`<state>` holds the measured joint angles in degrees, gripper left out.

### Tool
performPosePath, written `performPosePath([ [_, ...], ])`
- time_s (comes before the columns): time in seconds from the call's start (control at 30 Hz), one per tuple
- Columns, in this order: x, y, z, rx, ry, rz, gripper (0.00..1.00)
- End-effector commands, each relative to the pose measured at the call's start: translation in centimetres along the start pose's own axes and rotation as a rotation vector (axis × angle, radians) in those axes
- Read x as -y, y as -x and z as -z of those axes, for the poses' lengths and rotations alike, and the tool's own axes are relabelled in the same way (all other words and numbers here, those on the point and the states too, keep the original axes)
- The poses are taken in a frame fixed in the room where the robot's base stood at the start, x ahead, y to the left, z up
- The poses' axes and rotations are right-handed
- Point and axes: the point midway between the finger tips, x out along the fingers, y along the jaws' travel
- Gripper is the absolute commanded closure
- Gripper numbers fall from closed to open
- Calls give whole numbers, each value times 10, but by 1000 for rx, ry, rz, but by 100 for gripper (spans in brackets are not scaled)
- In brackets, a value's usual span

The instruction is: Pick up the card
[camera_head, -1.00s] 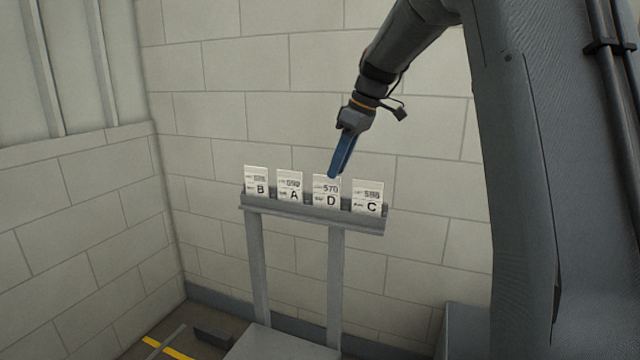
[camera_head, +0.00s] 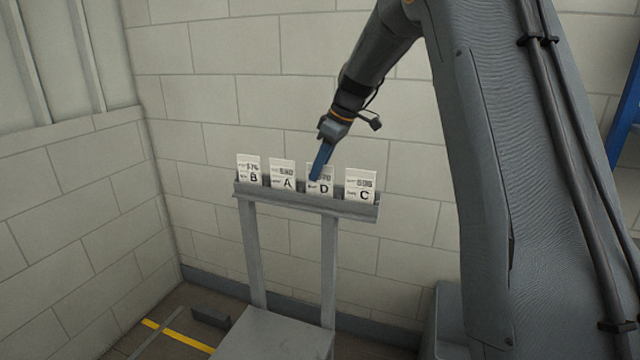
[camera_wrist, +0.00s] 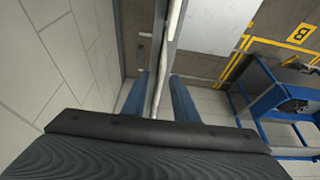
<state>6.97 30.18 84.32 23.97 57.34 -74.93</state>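Four white cards stand upright in a row on a grey rail (camera_head: 300,204): card B (camera_head: 249,169), card A (camera_head: 283,175), card D (camera_head: 326,186) and card C (camera_head: 360,186). My gripper (camera_head: 317,176) points down at card D, its blue finger covering the card's upper left part. In the wrist view, my gripper's blue fingers (camera_wrist: 160,100) are apart. A thin pale edge (camera_wrist: 166,60), seemingly of the cards edge-on, runs between them with gaps on either side. No grip on a card shows.
A block wall (camera_head: 220,110) stands close behind the rail. Cards A and C are close on either side of card D. A grey base plate (camera_head: 275,335) lies below the rail. A blue frame (camera_wrist: 280,100) shows at the right of the wrist view.

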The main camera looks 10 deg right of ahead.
Motion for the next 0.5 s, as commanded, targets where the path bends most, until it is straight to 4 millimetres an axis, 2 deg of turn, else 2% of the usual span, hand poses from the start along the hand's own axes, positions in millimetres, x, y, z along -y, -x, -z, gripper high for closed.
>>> performPosePath([
  [0.13,-1,0,-1,0,-2,-1,73],
  [0.3,-1,1,-1,0,-2,-1,100],
  [0.5,-1,1,-1,0,-1,-1,100],
])
